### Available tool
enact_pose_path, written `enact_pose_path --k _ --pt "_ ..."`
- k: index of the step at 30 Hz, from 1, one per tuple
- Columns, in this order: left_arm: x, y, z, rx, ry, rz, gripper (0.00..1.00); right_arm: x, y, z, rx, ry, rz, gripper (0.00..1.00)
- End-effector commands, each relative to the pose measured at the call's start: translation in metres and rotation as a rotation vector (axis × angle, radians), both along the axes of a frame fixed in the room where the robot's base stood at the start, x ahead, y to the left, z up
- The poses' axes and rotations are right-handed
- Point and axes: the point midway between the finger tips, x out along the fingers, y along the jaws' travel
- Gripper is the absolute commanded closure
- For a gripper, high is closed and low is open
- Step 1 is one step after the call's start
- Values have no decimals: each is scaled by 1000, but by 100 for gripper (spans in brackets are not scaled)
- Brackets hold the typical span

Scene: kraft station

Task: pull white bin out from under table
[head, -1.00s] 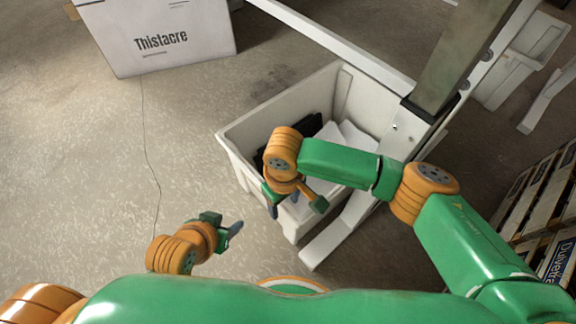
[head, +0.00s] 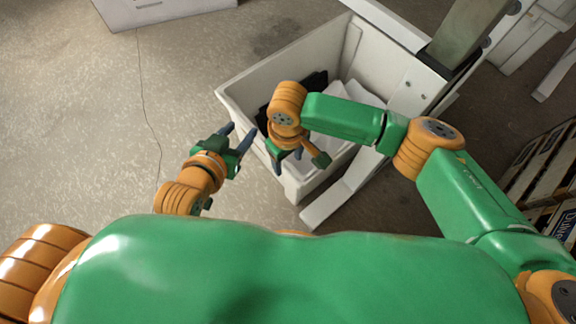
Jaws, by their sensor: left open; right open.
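The white bin (head: 240,88) stands on the floor, its right part beside and partly behind the white table leg frame. It holds dark items and white sheets. My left gripper (head: 239,143) is open, just left of the bin's near-left wall, with nothing between its fingers. My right gripper (head: 297,163) is open, at the bin's near wall, with its fingers pointing down around the rim area. Whether it touches the rim I cannot tell. My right arm hides part of the bin's inside and right side.
The white table leg (head: 345,190) runs along the floor right of the bin, with an upright (head: 470,32) above. A white box (head: 160,8) is at the top left. Pallets (head: 540,180) stand at the right. Floor left of the bin is clear.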

Motion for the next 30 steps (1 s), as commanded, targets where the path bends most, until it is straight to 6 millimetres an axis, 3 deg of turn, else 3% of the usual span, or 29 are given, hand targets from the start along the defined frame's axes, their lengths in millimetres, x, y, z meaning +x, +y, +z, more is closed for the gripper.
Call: enact_pose_path --k 6,15,24,30 --pt "20 -9 35 -41 -214 -15 50 0 0 -12 1 0 -1 40" --pt "33 -19 93 -103 -515 -38 50 0 0 -27 0 0 0 40" --pt "26 -26 151 -171 -817 -61 50 0 0 -40 0 0 0 40" --pt "16 -28 178 -205 -960 -72 50 0 0 -46 1 -1 0 40"
